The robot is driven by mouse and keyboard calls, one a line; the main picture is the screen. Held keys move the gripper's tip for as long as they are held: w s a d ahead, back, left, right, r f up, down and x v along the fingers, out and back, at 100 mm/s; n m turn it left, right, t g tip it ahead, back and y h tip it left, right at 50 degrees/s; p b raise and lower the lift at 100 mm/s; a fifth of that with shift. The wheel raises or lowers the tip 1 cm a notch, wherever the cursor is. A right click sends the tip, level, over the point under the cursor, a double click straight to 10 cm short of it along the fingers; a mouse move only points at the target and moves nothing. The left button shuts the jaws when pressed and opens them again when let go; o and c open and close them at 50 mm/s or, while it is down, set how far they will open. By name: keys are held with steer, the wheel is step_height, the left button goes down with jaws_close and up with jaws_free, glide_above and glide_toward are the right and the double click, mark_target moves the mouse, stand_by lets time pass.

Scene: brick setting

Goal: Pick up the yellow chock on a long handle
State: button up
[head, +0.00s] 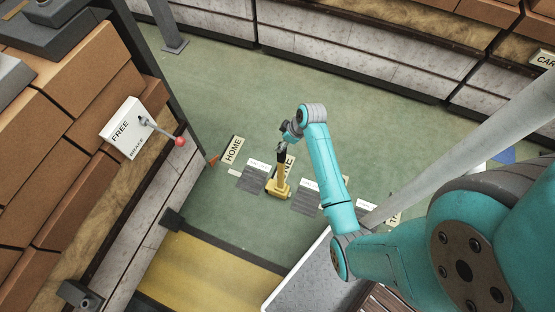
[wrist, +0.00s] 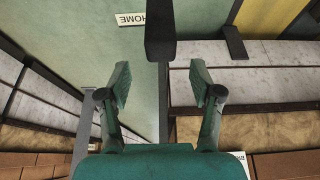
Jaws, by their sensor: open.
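The yellow chock (head: 279,189) stands on the green floor in the head view, its long handle rising with a dark grip at the top. My gripper (head: 287,138) is at the upper end of this handle, overlapping it in the head view, so the exact gap is hidden there. In the wrist view my gripper (wrist: 160,78) is open, with its two fingers apart. The dark grip of the handle (wrist: 160,32) comes in from the top edge and ends around the gap between the fingertips. The fingers do not appear to touch it. The yellow base is outside the wrist view.
A HOME sign (head: 233,150) and grey floor plates (head: 252,178) lie beside the chock. A FREE lever panel (head: 124,127) with a red knob is on the brick wall at left. A yellow strip (head: 205,274) is in front. Green floor behind the chock is clear.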

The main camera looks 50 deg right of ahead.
steer(key=shift+x, duration=2.75)
steer(key=shift+s, duration=0.15)
jaws_close()
steer(key=shift+r, duration=0.1)
